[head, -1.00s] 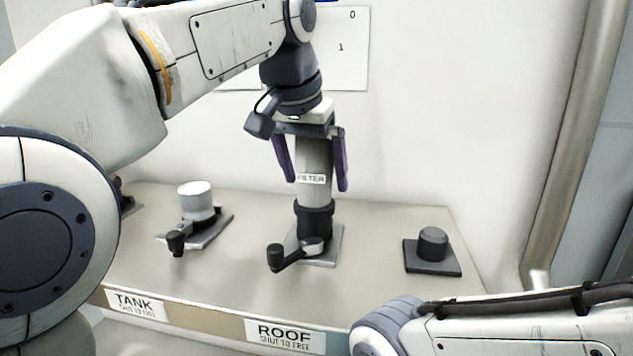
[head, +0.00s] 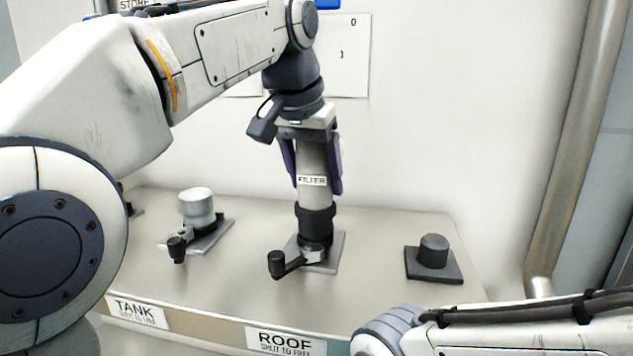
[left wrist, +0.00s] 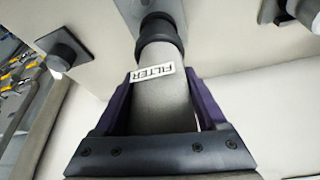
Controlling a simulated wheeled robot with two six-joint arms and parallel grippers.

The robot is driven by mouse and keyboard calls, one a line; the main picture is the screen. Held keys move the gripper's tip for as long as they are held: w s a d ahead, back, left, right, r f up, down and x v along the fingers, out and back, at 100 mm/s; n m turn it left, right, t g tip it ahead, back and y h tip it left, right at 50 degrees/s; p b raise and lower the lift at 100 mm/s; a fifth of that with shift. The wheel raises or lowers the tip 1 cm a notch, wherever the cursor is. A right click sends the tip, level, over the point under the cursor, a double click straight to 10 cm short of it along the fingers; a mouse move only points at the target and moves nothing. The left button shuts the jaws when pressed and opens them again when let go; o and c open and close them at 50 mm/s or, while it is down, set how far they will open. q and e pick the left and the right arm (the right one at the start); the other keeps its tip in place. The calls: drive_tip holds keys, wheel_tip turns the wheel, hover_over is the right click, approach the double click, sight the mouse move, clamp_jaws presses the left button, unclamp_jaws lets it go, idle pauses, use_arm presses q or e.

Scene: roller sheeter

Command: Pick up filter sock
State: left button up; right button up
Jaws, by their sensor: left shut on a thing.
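The filter sock (head: 312,168) is a grey upright cylinder with a white FILTER label. It stands on a black collar (head: 316,221) above a grey base plate with a black lever, at the middle of the shelf. My left gripper (head: 318,188) comes from above and is shut on the sock, one purple finger on each side. In the left wrist view the sock (left wrist: 163,100) runs between the fingers, and its lower end meets the black collar. My right gripper is not in view; only my right arm shows at lower right.
On the shelf (head: 375,290), a light grey cylinder with a lever (head: 197,206) stands to the left, behind the TANK label. A short black knob on a square plate (head: 433,251) stands to the right. A white wall is behind, and a vertical pipe (head: 572,150) is at right.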

sight(315, 157)
use_arm(q)
drive_tip(key=shift+r, duration=0.45)
wheel_tip(315, 157, up, 2)
drive_tip(key=shift+r, duration=0.15)
drive_tip(key=s+d+r+p, duration=0.1)
drive_tip(key=s+d+r, duration=0.5)
drive_tip(key=s, duration=0.3)
drive_tip(key=shift+s+d+r+p, duration=0.3)
drive_tip(key=shift+d+r+p, duration=0.05)
drive_tip(key=shift+r, duration=0.2)
